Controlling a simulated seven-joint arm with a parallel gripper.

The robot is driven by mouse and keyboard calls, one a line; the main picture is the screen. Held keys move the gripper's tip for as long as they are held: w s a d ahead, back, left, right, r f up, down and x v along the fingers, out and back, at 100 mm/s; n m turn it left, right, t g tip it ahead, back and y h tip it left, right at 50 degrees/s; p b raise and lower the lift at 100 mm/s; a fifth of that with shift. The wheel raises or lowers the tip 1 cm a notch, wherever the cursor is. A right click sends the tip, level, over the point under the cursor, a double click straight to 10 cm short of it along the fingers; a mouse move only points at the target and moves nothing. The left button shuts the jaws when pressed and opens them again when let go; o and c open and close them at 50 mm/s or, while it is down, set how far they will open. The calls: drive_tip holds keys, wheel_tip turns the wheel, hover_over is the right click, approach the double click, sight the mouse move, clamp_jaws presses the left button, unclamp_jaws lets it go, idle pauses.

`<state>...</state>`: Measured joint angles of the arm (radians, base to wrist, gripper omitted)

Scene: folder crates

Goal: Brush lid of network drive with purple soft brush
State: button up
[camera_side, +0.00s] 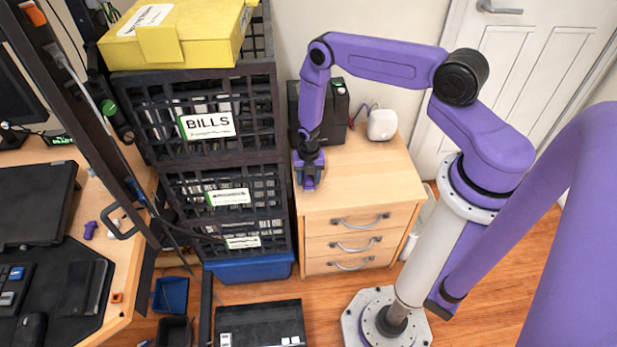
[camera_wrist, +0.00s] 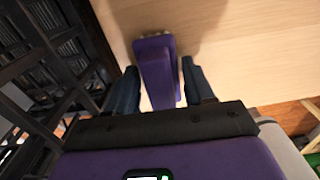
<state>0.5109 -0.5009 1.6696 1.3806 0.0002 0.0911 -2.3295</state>
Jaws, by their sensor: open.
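The purple brush (camera_wrist: 157,72) is at the front left corner of the wooden drawer unit's top. In the wrist view it lies between the two dark blue fingers of my gripper (camera_wrist: 160,66). The fingers are open on either side of it, with a gap visible at least on the right. In the side view my gripper (camera_side: 309,177) points down at that corner and hides most of the brush. A black box with a green mark, which looks like the network drive (camera_side: 338,104), stands at the back left of the top, partly behind my arm.
The drawer unit (camera_side: 385,183) has clear top space at its middle and right. A white rounded device (camera_side: 382,124) sits at the back right. Stacked black crates (camera_side: 215,150) rise close on the left, with a yellow folder box (camera_side: 175,35) on top. A desk (camera_side: 140,290) is farther left.

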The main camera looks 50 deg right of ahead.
drive_tip(key=shift+r, duration=0.75)
drive_tip(key=c, duration=0.8)
drive_tip(key=shift+r, duration=0.1)
drive_tip(key=shift+r, duration=2.9)
